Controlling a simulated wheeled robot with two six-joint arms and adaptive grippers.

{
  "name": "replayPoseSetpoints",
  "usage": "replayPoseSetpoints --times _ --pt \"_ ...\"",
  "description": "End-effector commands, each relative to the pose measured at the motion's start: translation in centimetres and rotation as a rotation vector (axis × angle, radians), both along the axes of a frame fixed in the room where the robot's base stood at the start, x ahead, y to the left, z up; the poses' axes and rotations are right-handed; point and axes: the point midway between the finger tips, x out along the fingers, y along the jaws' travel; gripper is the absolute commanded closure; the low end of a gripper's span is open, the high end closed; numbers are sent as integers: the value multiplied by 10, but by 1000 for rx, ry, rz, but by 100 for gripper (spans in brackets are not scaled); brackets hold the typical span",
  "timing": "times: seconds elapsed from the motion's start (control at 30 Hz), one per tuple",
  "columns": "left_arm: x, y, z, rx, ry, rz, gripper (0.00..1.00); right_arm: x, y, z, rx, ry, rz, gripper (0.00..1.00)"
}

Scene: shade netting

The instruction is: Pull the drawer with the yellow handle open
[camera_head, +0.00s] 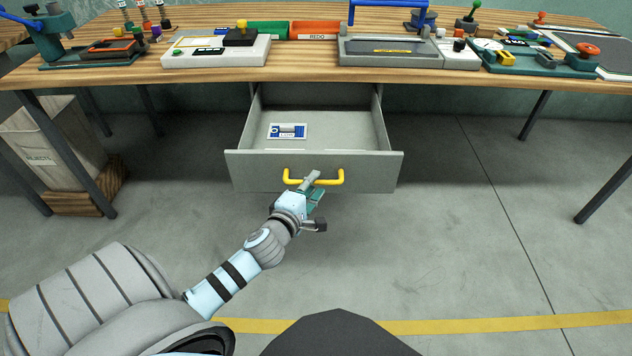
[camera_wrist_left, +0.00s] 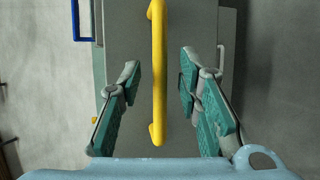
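The drawer (camera_head: 250,172) under the workbench is pulled out, with its grey front well forward of the bench edge and its inside in view. Its yellow handle (camera_head: 332,180) is on the middle of the front; it also shows upright in the left wrist view (camera_wrist_left: 157,75). My left gripper (camera_head: 311,180) is at the handle. In the wrist view its two green-padded fingers (camera_wrist_left: 160,85) stand on either side of the handle, with gaps on both sides, so it is open and not clamped. My right gripper is not in view.
A blue and white card (camera_head: 288,131) lies in the drawer. The workbench (camera_head: 300,78) above carries several devices and bins. Bench legs (camera_head: 603,190) stand at both sides, and a box (camera_head: 55,150) stands at left. The floor (camera_head: 450,230) right of the drawer is clear.

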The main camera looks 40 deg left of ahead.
Motion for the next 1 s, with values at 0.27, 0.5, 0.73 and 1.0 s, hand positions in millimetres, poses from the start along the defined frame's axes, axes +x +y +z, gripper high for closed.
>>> replayPoseSetpoints --times 0.27,0.5,0.73,1.0 --pt "20 5 -5 -1 1 0 69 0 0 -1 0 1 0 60" --pt "20 5 -5 0 1 0 80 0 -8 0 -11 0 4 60" --pt "20 5 -5 -1 2 0 100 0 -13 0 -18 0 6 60" --pt "23 7 -5 -1 1 -1 100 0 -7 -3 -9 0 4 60"
